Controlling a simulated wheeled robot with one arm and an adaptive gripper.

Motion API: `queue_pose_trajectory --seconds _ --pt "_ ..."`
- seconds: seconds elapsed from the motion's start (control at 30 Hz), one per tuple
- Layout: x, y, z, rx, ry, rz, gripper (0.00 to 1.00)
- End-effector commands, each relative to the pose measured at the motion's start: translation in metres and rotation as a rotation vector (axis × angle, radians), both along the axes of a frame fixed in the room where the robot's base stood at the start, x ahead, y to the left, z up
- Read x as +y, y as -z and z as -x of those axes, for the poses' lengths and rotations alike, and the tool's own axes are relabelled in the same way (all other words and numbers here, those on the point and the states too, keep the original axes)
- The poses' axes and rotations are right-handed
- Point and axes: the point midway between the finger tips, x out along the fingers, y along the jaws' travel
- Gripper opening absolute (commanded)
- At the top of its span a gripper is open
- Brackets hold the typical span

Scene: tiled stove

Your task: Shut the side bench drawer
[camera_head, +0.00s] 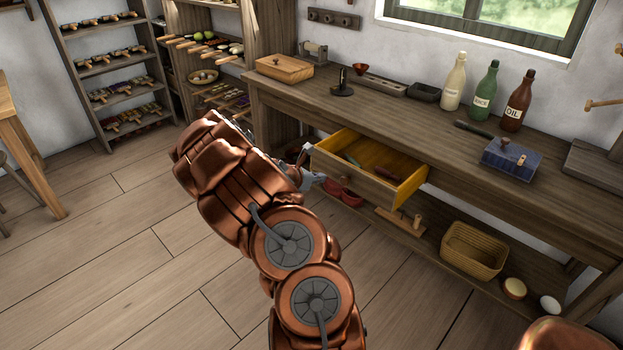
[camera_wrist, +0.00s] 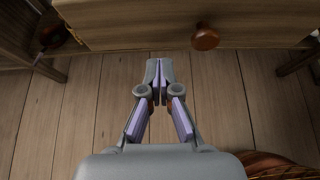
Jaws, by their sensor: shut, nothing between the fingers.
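The side bench drawer (camera_head: 352,178) is pulled out from under the wooden bench, and its yellow inside shows with several small items in it. In the wrist view its wooden front (camera_wrist: 130,32) runs across the top, with a round brown knob (camera_wrist: 205,38) right of centre. My gripper (camera_wrist: 157,72) is shut and empty, with its fingertips just short of the drawer front in the picture and left of the knob. I cannot tell whether they touch it. In the head view my gripper (camera_head: 313,179) is partly hidden by my arm, at the left end of the drawer front.
The bench top (camera_head: 400,118) holds a wooden box (camera_head: 284,68), several bottles and a blue box (camera_head: 510,158). A lower shelf below the drawer carries a wicker basket (camera_head: 473,252) and red items (camera_head: 345,195). The floor in front is clear.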

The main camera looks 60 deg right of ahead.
Motion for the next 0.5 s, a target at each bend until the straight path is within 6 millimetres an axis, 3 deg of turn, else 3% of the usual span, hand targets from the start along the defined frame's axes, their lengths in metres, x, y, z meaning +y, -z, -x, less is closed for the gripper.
queue_pose_trajectory --seconds 0.13,0.5 --pt "-0.018 0.012 0.007 0.002 0.004 -0.004 0.00" --pt "-0.052 0.008 0.011 0.000 0.001 0.000 0.00"
